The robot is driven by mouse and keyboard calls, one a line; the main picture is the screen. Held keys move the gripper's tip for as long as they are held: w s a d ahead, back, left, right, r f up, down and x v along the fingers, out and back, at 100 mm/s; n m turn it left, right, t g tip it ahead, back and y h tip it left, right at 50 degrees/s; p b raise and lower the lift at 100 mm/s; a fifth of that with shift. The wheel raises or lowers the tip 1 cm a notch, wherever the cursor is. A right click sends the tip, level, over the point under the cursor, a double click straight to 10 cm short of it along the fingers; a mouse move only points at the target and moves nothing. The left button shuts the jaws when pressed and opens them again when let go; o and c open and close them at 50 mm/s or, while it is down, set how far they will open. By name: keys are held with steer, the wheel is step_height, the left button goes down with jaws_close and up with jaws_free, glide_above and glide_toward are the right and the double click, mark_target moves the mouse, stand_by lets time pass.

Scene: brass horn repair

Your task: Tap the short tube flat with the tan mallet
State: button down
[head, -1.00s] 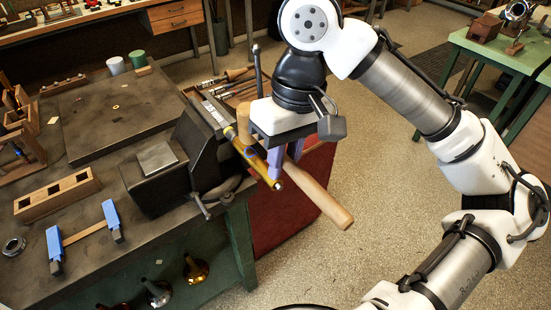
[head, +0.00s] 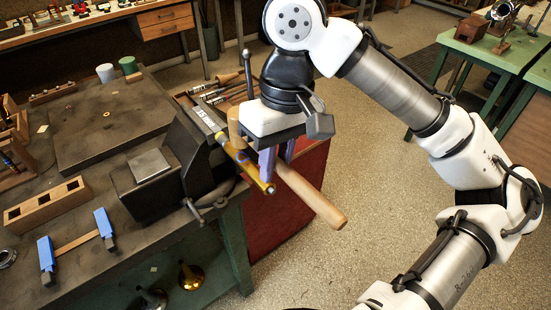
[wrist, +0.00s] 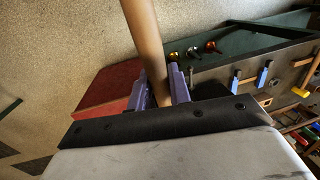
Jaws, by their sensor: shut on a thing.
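The tan mallet has its wooden head (head: 235,127) just above the vise jaws and its pale handle (head: 318,203) sloping down to the right. My gripper (head: 276,163) is shut on the handle with its purple fingers. In the wrist view the handle (wrist: 146,45) runs up from between the fingers (wrist: 159,92). Any dent is too small to see.
The vise sits at the right edge of the dark workbench (head: 75,210). A wooden block with square holes (head: 47,203) and blue-padded supports (head: 75,243) lie left of it. Hand tools (head: 222,90) lie behind. Open floor is at the right.

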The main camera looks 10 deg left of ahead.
steer(key=shift+f, duration=0.15)
stand_by(0.9)
stand_by(0.6)
steer(key=shift+r, duration=0.2)
steer(key=shift+f, duration=0.1)
stand_by(0.7)
step_height(320, 180, down, 4)
steer(key=shift+r+b, duration=0.1)
steer(key=shift+b, duration=0.9)
